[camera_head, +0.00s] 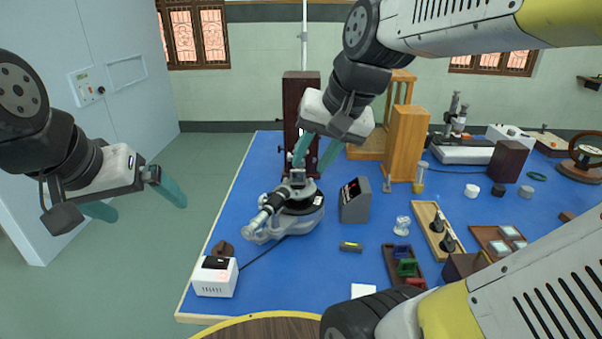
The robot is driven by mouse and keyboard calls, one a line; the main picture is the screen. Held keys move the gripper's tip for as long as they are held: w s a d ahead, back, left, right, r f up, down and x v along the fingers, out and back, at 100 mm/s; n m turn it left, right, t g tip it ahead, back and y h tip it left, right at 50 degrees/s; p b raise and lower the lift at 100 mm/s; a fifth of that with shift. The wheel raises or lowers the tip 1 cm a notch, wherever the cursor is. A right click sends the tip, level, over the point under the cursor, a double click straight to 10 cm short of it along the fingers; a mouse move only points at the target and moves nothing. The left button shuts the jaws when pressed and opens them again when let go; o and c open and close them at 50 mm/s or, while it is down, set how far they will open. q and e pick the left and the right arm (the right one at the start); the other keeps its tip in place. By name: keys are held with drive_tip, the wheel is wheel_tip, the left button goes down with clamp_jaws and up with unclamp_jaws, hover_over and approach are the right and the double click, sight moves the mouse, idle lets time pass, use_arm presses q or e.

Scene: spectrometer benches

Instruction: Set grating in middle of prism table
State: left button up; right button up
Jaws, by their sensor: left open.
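The spectrometer (290,212) stands on the blue bench, with its round prism table (307,192) on top. A small dark upright piece (297,176), possibly the grating in its holder, stands on the prism table, roughly central; its exact centring is too small to tell. My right gripper (309,168) is just above the prism table, teal fingers pointing down and apart, with no object seen held between them. My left gripper (149,211) is open and empty over the floor, left of the bench.
A white power box (215,276) sits at the bench's front left corner. A dark grey meter box (354,201) is close right of the spectrometer. A tall dark post (300,95) rises behind it. Wooden blocks, trays and small parts fill the bench's right side.

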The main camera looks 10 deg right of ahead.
drive_tip(key=s+n, duration=0.1)
drive_tip(key=s+f+n, duration=0.1)
drive_tip(key=s, duration=0.1)
drive_tip(key=s+a+f+n+t, duration=0.1)
drive_tip(key=shift+s, duration=0.4)
idle(0.8)
